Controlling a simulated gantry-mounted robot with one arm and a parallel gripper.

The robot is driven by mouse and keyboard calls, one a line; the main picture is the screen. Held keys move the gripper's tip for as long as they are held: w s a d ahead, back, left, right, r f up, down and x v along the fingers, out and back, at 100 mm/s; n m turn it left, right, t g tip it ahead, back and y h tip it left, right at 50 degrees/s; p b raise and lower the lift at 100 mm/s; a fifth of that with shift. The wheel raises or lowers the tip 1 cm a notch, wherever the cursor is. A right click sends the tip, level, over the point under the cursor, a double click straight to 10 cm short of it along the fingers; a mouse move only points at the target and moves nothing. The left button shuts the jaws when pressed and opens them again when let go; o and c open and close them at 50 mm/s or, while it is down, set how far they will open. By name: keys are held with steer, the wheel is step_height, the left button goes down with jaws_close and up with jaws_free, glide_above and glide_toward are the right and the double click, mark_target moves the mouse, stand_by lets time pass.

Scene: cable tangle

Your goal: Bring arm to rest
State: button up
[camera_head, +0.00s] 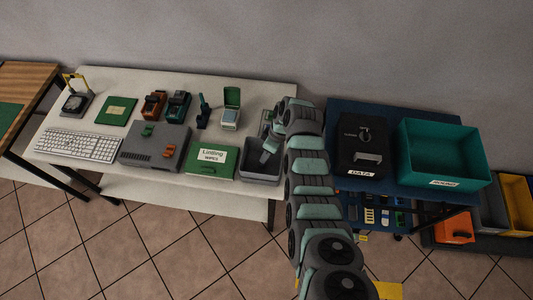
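My arm (308,190) reaches up from the bottom of the picture to the right end of the white table (235,95), where it bends back down to the left. My gripper (266,154) points down over a grey open bin (262,176) at the table's right front corner. Its fingertips are small and partly lost against the bin, so I cannot tell whether they are open or shut, or whether they touch the bin.
Left of the bin lie a green wipes box (212,163), a grey case (156,148) and a white keyboard (78,145). To the right, a blue table (385,112) carries a black DATA bin (362,150) and a teal bin (443,153). Tiled floor lies in front.

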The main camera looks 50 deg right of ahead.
steer(key=shift+o, duration=1.1)
steer(key=shift+r+p, duration=1.95)
steer(key=shift+r, duration=3.05)
